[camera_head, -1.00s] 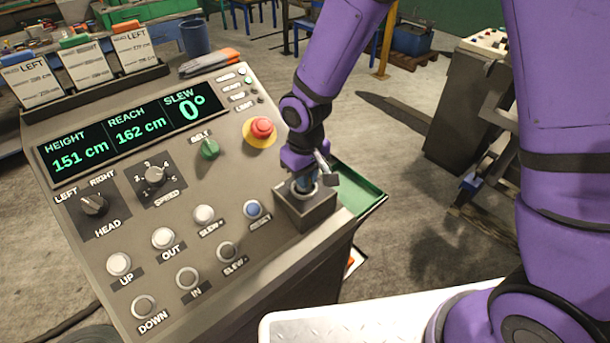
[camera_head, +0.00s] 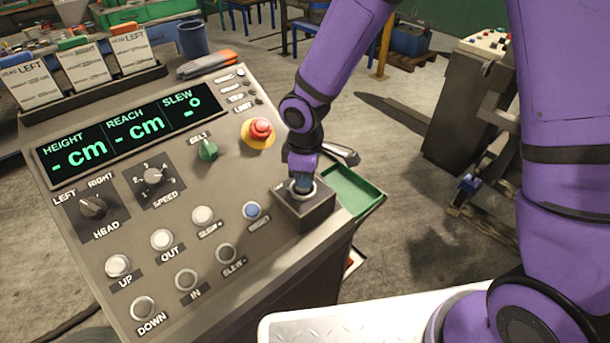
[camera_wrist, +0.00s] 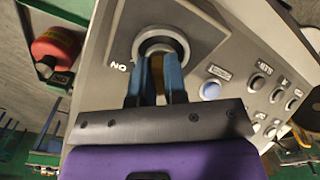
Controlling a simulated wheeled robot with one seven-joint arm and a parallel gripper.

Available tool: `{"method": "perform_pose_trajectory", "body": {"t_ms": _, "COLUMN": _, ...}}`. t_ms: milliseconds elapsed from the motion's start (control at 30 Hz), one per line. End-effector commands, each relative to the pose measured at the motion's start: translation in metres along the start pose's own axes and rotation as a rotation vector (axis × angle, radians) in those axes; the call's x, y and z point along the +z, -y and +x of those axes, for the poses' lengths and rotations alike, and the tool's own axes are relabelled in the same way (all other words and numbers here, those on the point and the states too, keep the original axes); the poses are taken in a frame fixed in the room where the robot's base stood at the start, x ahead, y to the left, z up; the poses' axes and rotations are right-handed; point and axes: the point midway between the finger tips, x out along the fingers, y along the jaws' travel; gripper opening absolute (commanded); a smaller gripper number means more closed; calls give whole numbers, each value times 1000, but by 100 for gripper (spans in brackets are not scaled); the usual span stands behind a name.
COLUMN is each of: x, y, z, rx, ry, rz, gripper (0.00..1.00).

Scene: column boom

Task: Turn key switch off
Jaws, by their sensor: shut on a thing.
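The key switch (camera_head: 302,194) sits on a raised grey box at the right edge of the control console (camera_head: 262,265). It also shows in the wrist view as a ringed switch (camera_wrist: 160,44). My gripper (camera_head: 301,184) is over the switch, its blue fingers (camera_wrist: 156,80) shut on the brass-coloured key (camera_wrist: 157,72) between them. Most of the key is hidden by the fingers. The display (camera_head: 128,130) shows dashes in place of numbers for height, reach and slew.
A blue button (camera_head: 252,210) is just left of the box. A green tray (camera_head: 355,190) is at the console's right side.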

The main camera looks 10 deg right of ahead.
Motion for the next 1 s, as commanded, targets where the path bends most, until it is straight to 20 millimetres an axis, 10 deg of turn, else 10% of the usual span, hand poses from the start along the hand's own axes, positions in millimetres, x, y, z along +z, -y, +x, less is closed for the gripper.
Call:
{"method": "perform_pose_trajectory", "body": {"t_ms": 567, "x": 0, "y": -1, "z": 0, "rx": 1, "ry": 0, "rz": -33, "gripper": 0}}
{"method": "perform_pose_trajectory", "body": {"t_ms": 600, "x": 0, "y": -1, "z": 0, "rx": 1, "ry": 0, "rz": -33, "gripper": 20}}
{"method": "perform_pose_trajectory", "body": {"t_ms": 700, "x": 0, "y": 0, "z": 0, "rx": 1, "ry": 0, "rz": -33, "gripper": 38}}
{"method": "perform_pose_trajectory", "body": {"t_ms": 1000, "x": 0, "y": -1, "z": -2, "rx": 1, "ry": 0, "rz": -31, "gripper": 38}}
